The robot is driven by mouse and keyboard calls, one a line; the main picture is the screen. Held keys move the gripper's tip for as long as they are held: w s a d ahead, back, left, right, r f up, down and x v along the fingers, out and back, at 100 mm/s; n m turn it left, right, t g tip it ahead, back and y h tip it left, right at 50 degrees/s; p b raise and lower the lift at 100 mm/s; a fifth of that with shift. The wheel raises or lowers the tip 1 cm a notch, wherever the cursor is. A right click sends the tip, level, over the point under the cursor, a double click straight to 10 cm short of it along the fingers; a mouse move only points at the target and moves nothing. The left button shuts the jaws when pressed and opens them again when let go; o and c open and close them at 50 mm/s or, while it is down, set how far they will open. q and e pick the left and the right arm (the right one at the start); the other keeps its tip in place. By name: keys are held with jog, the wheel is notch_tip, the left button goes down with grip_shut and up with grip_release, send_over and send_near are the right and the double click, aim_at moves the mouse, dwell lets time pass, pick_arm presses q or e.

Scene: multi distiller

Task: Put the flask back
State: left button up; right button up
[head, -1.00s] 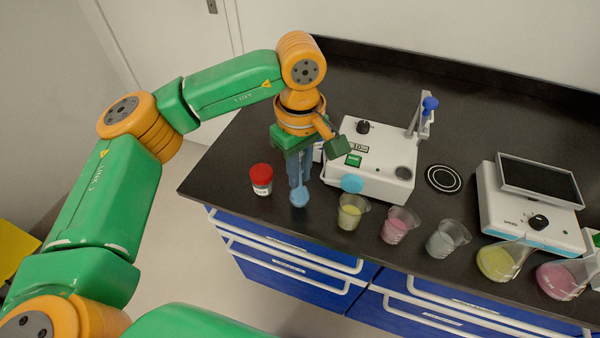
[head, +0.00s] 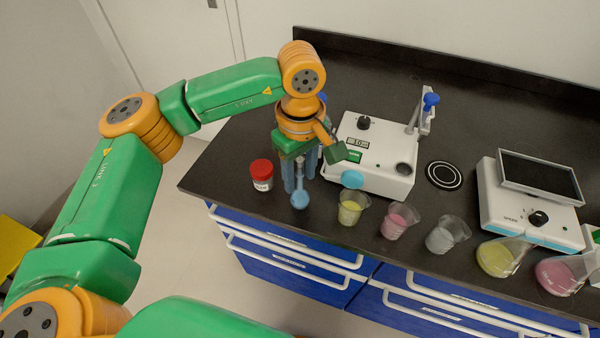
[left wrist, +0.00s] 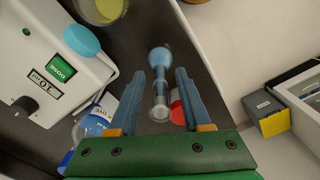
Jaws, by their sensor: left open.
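The flask (head: 300,200) is small, with a long clear neck and blue liquid in its bulb. It appears to stand upright on the black bench near the front edge, left of the yellow beaker. My left gripper (head: 299,183) points down with its fingers open, one on each side of the neck. In the left wrist view the flask (left wrist: 160,62) lies between the open fingertips (left wrist: 160,76), with a gap on both sides. My right gripper is not in view.
A red-capped jar (head: 261,175) stands just left of the flask. A white instrument (head: 375,160) with a blue knob is close on the right. Beakers of yellow (head: 351,208), pink (head: 399,221) and clear liquid line the front. A black ringed disc (head: 444,175) lies behind them.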

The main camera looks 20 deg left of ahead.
pick_arm(q)
notch_tip(320, 180, up, 12)
jog(key=shift+f+p, duration=0.15)
jog(key=shift+p, duration=0.15)
jog(key=shift+f, duration=0.1)
